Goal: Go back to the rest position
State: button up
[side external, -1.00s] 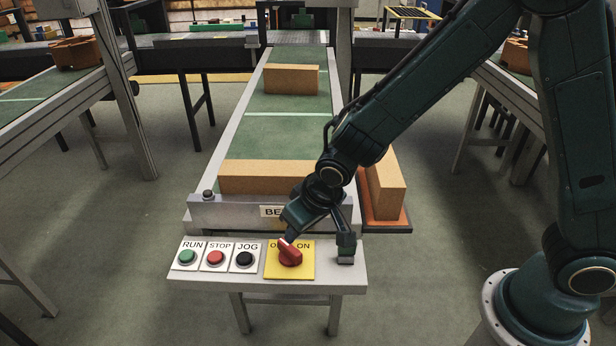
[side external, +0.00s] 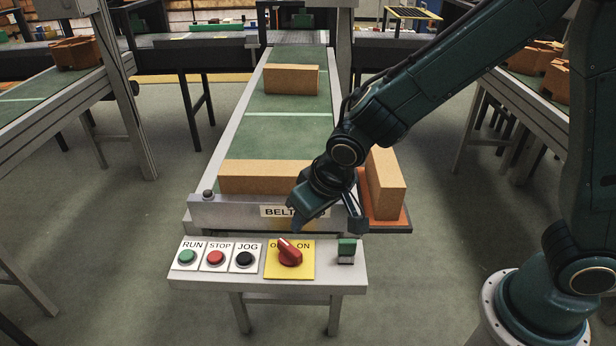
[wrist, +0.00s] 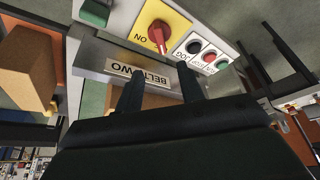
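My gripper (side external: 333,222) hangs in front of the belt's end, above and behind the control panel (side external: 330,276). Its two fingers are apart with nothing between them; they also show spread in the wrist view (wrist: 158,88). A red rotary knob (side external: 290,253) sits on a yellow OFF/ON plate (side external: 307,270), apart from the gripper. The knob's white mark points to the upper left, to the OFF side, and the knob partly covers that word. In the wrist view the knob (wrist: 158,36) appears upside down above the fingertips.
Green RUN (side external: 187,257), red STOP (side external: 215,258) and black JOG (side external: 244,259) buttons line the panel's left. A green-topped block (side external: 346,250) stands at its right.

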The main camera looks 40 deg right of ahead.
jog(key=s+d+r, duration=0.8)
jog(key=d+r, duration=0.2)
jog(key=r, duration=0.2)
jog(key=s+d+r, duration=0.2)
jog(key=s, duration=0.4)
jog(key=s+d+r+t, duration=0.1)
jog(key=s+d+r, duration=0.1)
jog(key=s, duration=0.4)
jog(key=shift+d, duration=0.7)
jog(key=shift+r, duration=0.1)
